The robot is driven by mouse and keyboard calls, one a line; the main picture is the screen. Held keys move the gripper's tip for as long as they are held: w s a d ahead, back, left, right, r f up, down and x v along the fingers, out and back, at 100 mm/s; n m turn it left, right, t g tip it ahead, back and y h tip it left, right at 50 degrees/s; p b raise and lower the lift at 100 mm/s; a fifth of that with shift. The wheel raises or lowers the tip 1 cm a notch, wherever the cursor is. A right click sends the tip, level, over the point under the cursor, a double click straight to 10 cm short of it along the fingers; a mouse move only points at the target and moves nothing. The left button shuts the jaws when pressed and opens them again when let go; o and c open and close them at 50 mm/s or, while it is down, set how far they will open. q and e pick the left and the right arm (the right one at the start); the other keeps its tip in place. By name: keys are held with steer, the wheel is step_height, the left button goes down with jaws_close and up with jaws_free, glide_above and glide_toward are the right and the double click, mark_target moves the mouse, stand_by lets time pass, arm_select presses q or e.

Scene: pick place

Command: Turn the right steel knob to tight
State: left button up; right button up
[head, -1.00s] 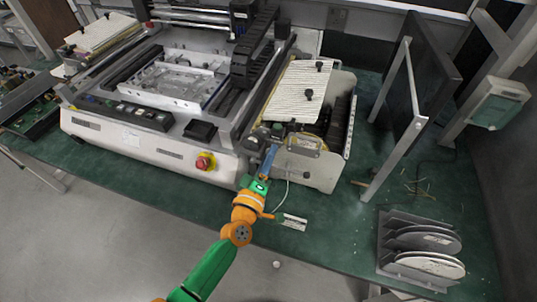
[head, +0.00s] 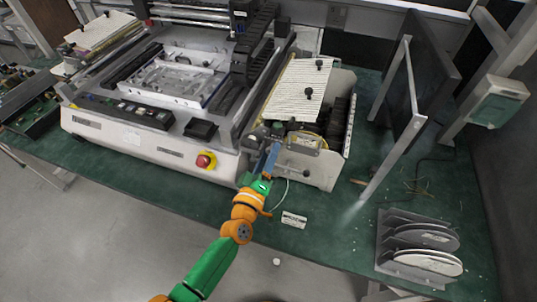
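My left gripper (head: 272,157) is at the front of the feeder unit (head: 318,168) on the right side of the machine. Its narrow blue-grey fingers point up and away, with their tips beside small fittings at the unit's front edge. A small dark round knob-like part (head: 277,127) shows just beyond the tips. I cannot tell whether the fingers touch it, or whether they are open or shut. I cannot make out a steel knob clearly; it may be hidden by the fingers or too small. My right gripper is not in view.
Two black knobs (head: 319,64) stand on the ribbed white plate above the feeder. A red emergency button (head: 206,160) is left of my arm. A metal frame (head: 392,130) and a rack of discs (head: 420,245) stand right. Green tabletop (head: 330,220) is mostly clear in front.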

arm_select(q)
steer(key=shift+o, duration=0.2)
steer(key=v, duration=0.7)
